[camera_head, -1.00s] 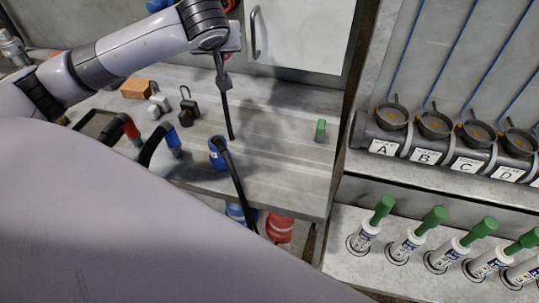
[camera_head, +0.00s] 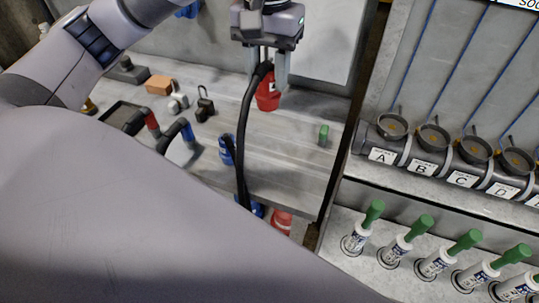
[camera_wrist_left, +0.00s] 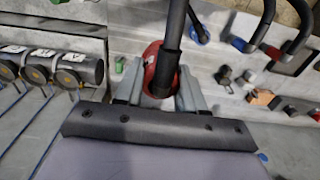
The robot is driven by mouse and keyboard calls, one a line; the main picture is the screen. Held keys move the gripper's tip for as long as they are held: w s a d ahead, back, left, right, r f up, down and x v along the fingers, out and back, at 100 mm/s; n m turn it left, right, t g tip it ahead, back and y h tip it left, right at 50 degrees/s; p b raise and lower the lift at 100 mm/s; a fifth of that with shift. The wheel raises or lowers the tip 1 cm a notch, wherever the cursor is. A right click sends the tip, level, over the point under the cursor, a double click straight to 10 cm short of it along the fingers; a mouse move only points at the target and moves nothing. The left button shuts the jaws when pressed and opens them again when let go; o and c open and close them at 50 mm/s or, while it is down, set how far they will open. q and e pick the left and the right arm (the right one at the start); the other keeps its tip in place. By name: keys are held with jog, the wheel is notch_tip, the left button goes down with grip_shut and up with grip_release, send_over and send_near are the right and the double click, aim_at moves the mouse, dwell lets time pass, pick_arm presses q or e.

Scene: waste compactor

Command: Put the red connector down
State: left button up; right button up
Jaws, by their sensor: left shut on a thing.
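The red connector (camera_head: 267,95) is in my left gripper (camera_head: 268,80), with a black hose running down from it past the bench's front edge. The gripper holds it above the grey bench (camera_head: 290,170). In the left wrist view the red connector (camera_wrist_left: 155,78) sits between the two fingers of my left gripper (camera_wrist_left: 160,85), with the black hose crossing in front of it. A blue connector (camera_head: 227,150) stands on the bench below, close to the hose. My right gripper is not seen.
A small green piece (camera_head: 323,135) stands at the bench's right. A brick (camera_head: 158,84), a padlock (camera_head: 205,103) and another hose with a red end (camera_head: 152,124) and blue end (camera_head: 188,136) are at the left. The middle right of the bench is clear.

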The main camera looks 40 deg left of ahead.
aim_at(267, 109)
pick_arm(q)
notch_tip(267, 109, down, 20)
jog(key=shift+r, duration=0.1)
dwell(0.4)
jog(key=o, duration=1.1)
notch_tip(267, 109, up, 12)
jog(key=shift+r, duration=0.1)
dwell(0.3)
